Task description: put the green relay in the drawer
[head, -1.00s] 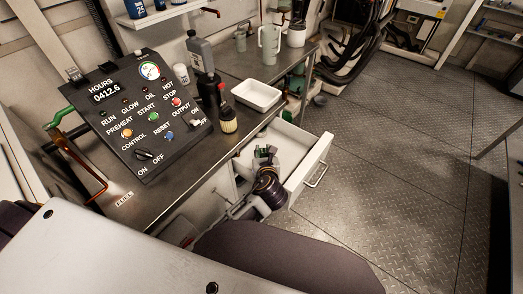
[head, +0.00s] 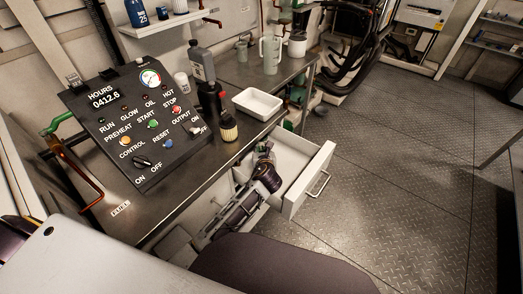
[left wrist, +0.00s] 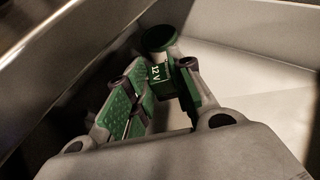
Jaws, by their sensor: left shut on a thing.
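The open white drawer (head: 317,172) sticks out from under the workbench. My left gripper (head: 264,149) is at the drawer's inner side, close to the bench edge, and looks small and partly hidden there. In the left wrist view the green relay (left wrist: 158,75), marked "12 V", sits between the fingers of my left gripper (left wrist: 160,92), which is shut on it. The pale drawer interior (left wrist: 245,85) lies below and behind the relay, with drawer walls on both sides. I cannot tell whether the relay touches the drawer floor. My right gripper is not in view.
The workbench (head: 185,185) beside the drawer carries a control panel (head: 140,125), a white tray (head: 258,103), a ribbed filter (head: 228,128) and dark bottles. The drawer front has a metal handle (head: 320,184). The floor (head: 400,180) to the right is clear.

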